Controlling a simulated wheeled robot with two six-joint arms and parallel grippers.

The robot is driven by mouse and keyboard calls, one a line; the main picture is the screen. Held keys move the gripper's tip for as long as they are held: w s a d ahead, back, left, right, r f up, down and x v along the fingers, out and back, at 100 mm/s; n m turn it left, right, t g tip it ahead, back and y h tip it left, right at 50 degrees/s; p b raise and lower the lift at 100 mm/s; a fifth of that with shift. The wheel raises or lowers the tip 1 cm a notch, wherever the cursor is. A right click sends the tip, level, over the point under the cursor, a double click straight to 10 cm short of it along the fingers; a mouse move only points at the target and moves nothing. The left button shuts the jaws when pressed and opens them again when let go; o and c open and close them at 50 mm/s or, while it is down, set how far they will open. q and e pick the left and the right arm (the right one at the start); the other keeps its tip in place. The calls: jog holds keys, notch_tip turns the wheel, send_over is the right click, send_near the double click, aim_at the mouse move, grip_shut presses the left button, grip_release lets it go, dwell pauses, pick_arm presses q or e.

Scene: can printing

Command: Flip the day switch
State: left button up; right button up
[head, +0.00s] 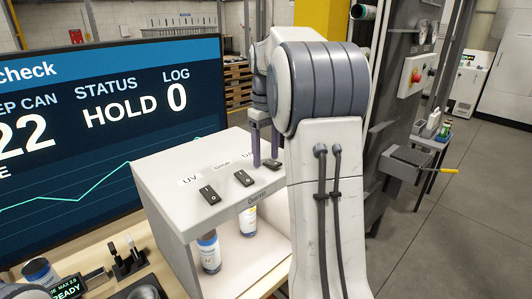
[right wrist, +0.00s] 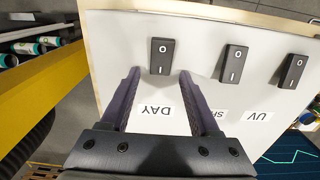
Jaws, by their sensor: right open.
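The day switch (right wrist: 162,56) is a small black rocker marked O and I on the white top of a light box. Its DAY label (right wrist: 156,112) lies beside it, upside down in the right wrist view. In the head view the day switch (head: 272,164) is the rightmost of three, partly hidden by my right arm. My right gripper (right wrist: 160,74) is open, with its two purple-grey fingers on either side of the switch's near end. It points down at the switch in the head view (head: 265,155). Contact with the switch cannot be told. My left gripper is not in view.
Two similar switches, SHOP (head: 244,178) and UV (head: 209,194), stand left of it on the box (head: 165,180). Cans (head: 209,252) stand inside its open front. A large monitor (head: 90,130) is behind left. A small stand (head: 126,258) is at lower left.

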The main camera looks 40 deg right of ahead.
grip_shut()
jog(key=t+b, duration=0.2)
jog(key=b, duration=0.2)
jog(key=s+t+b, duration=0.1)
jog(key=t+b, duration=0.1)
jog(key=b, duration=0.2)
jog(key=shift+s+t, duration=0.1)
jog(key=shift+t, duration=0.2)
jog(key=shift+s+r+t+b, duration=0.1)
jog(key=shift+r+t+b, duration=0.2)
jog(key=shift+b, duration=0.15)
jog(key=shift+r, duration=0.1)
grip_release()
jog(key=v, duration=1)
jog(key=shift+s+d+r+p, duration=0.15)
jog(key=shift+d+p, duration=0.05)
jog(key=shift+p, duration=0.1)
